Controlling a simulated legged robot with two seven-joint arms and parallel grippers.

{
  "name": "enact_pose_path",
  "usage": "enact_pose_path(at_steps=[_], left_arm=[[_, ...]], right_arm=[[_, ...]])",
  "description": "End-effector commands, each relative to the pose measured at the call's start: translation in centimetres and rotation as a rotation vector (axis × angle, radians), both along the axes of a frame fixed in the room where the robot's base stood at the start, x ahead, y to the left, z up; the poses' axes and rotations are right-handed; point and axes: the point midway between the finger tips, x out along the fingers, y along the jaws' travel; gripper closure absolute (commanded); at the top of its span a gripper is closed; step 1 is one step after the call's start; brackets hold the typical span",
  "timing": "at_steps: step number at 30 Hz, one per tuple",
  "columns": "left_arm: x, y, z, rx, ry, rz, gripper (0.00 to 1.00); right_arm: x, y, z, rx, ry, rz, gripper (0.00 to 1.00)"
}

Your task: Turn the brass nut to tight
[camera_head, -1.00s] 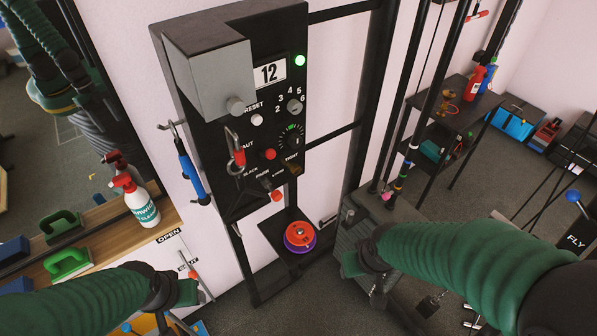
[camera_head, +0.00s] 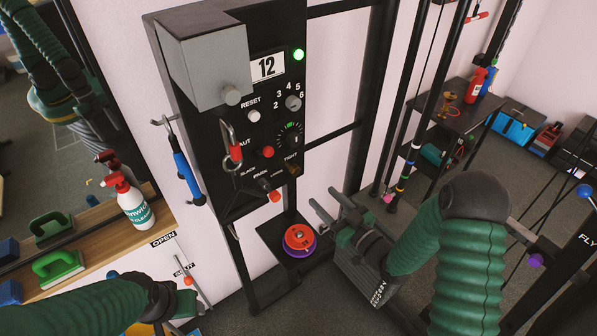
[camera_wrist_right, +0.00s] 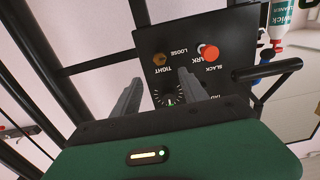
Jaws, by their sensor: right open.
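The brass nut (camera_head: 292,168) sits low on the right edge of the black panel (camera_head: 218,130), by the TIGHT label. In the right wrist view the brass nut (camera_wrist_right: 160,59) shows as a hexagon between the upside-down TIGHT and LOOSE labels. My right gripper (camera_head: 331,205) is open and empty, below and right of the nut, apart from it. In the right wrist view its two fingers (camera_wrist_right: 158,80) stand apart, with the nut just beyond and between their tips. My left gripper (camera_head: 170,307) is at the bottom left, partly cut off, far from the nut.
A dial (camera_head: 290,136) sits above the nut. A red-tipped lever (camera_head: 274,196) sticks out at its lower left. Red and purple discs (camera_head: 299,239) lie on a low black shelf below. Black rack posts stand right of the panel. A spray bottle (camera_head: 133,207) stands at left.

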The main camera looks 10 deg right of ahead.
Motion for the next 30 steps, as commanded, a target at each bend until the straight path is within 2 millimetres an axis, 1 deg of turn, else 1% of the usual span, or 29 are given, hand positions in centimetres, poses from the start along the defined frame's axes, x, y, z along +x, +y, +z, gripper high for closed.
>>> enact_pose_path(at_steps=[1, 3, 9, 12, 15, 19, 26, 30], left_arm=[[0.0, 0.0, 0.6, 0.0, 0.0, 0.0, 0.44], [0.0, 0.0, 0.9, 0.0, 0.0, 0.0, 0.44], [0.0, 0.0, 1.8, 0.0, 0.0, 0.0, 0.44], [0.0, 0.0, 2.2, 0.0, 0.0, 0.0, 0.44], [0.0, 0.0, 2.3, 0.0, 0.0, 0.0, 0.44], [0.0, 0.0, 2.4, 0.0, 0.0, 0.0, 0.44], [0.0, 0.0, 2.4, 0.0, 0.0, 0.0, 0.44], [0.0, 0.0, 2.4, 0.0, 0.0, 0.0, 0.44]], right_arm=[[1.2, 0.7, 0.3, 0.001, -0.002, 0.004, 0.49], [2.9, 1.5, 0.3, 0.002, -0.001, 0.004, 0.49], [7.5, 3.8, 0.3, 0.002, -0.001, 0.002, 0.49], [9.4, 4.6, 0.3, 0.001, 0.0, 0.001, 0.49], [10.7, 5.2, 0.2, 0.0, 0.0, 0.0, 0.49], [11.5, 5.6, 0.1, 0.001, 0.002, -0.001, 0.49], [11.5, 5.6, 0.1, 0.0, 0.001, -0.001, 0.49], [11.5, 5.6, 0.1, 0.0, 0.001, -0.001, 0.67]])
